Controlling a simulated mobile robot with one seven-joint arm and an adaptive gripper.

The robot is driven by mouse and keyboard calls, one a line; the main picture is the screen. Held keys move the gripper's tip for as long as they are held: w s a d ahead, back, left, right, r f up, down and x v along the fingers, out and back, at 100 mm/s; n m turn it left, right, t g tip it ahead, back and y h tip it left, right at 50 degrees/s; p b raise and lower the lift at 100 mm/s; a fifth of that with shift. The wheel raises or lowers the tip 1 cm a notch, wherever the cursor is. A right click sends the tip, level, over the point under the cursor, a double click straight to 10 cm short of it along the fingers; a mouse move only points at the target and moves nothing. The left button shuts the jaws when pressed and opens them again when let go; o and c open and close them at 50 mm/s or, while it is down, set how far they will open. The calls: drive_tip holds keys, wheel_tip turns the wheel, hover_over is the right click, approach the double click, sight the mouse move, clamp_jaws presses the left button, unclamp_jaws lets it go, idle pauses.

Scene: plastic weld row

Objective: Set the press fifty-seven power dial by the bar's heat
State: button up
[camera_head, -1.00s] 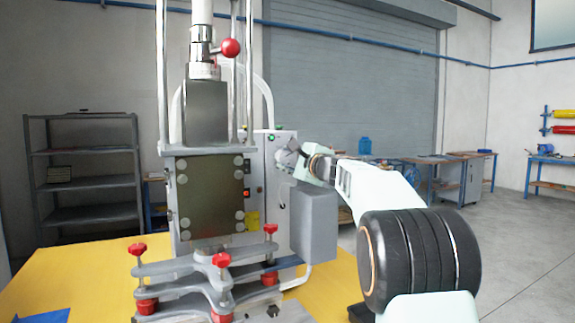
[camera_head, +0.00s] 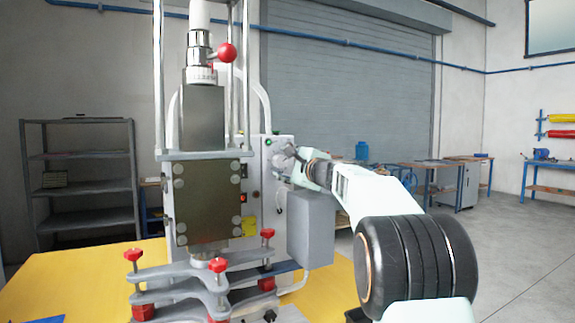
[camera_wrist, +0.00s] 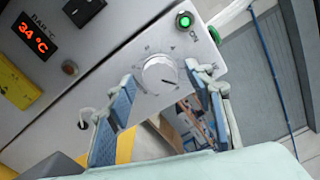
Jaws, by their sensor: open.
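The power dial (camera_wrist: 160,73) is a round, pale knob on the grey control panel (camera_wrist: 115,45) in the wrist view. A dark mark on it points to the lower right, and small scale marks surround it. My gripper (camera_wrist: 160,78) is open, with one blue-padded finger on each side of the dial. I cannot tell whether the fingers touch it. A red display (camera_wrist: 35,35) on the panel reads 34 °C. In the head view, my gripper (camera_head: 284,157) is at the panel's right side and hides the dial. The press (camera_head: 207,200) stands left of it.
A grey box (camera_head: 311,228) is below my wrist. Red-knobbed clamp plates (camera_head: 200,275) stand on the yellow table (camera_head: 85,270).

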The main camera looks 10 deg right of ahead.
drive_tip(key=v, duration=1.2)
drive_tip(key=shift+r, duration=0.1)
